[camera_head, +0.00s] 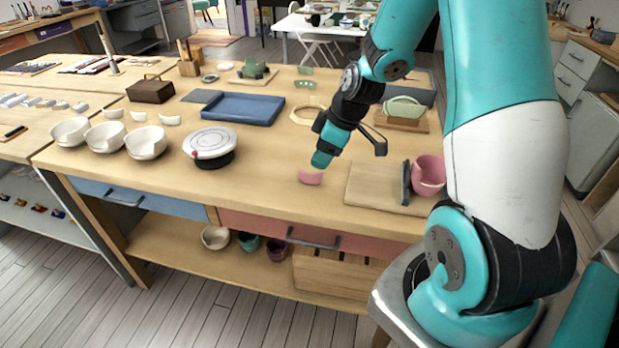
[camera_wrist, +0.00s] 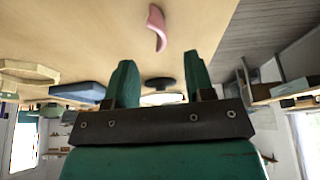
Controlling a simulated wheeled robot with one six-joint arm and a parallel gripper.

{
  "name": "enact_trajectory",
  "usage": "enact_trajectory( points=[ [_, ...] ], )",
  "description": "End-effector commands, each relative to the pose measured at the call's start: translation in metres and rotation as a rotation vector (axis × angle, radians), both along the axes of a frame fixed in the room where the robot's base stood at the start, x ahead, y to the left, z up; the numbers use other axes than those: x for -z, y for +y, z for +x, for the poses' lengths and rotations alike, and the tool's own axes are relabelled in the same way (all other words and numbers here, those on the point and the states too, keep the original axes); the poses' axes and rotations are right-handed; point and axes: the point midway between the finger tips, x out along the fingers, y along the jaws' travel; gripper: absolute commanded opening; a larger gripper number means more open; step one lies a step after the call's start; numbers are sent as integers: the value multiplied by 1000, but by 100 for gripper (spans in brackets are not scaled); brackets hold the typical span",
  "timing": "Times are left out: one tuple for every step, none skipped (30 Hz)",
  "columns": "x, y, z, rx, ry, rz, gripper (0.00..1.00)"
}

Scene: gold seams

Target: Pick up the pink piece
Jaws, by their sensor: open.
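The pink piece (camera_head: 311,177) is a small curved shard lying on the wooden table (camera_head: 270,180) near its front edge. It also shows in the wrist view (camera_wrist: 157,27), at the top, beyond the fingers and apart from them. My gripper (camera_head: 320,160) is close above and just behind the shard in the head view. In the wrist view my gripper (camera_wrist: 155,85) has its two green fingers spread, with nothing held between them. A larger pink broken cup (camera_head: 429,174) stands on the right by a wooden board, beside a dark upright plate.
A round white turntable (camera_head: 210,145) and several white broken bowls (camera_head: 146,142) stand to the left. A blue tray (camera_head: 237,108) lies behind. A wooden board (camera_head: 375,186) lies right of the shard. The table between turntable and shard is clear.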

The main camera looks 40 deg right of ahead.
Motion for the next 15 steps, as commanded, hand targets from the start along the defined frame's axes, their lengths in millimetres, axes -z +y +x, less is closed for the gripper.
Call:
enact_trajectory(
  points=[
    [8, 2, 2, -1, 3, 2, 49],
    [11, 3, 3, -1, 3, 2, 49],
    [15, 4, 4, -1, 2, 1, 49],
    [17, 4, 5, 0, 1, 0, 49],
    [18, 5, 6, 0, 1, -1, 49],
    [20, 5, 6, 0, 1, -1, 49],
    [21, 6, 7, 0, 1, 0, 49],
    [23, 7, 8, 0, 1, 0, 49],
    [27, 8, 9, -1, 2, 1, 49],
    [31, 9, 11, -1, 3, 2, 49],
    [35, 10, 12, -2, 3, 1, 49],
    [41, 12, 15, -1, 3, 1, 49],
    [45, 14, 17, -2, 4, 1, 49],
    [50, 15, 18, -2, 4, 1, 49],
    [55, 16, 20, -2, 2, 1, 49]
  ],
)
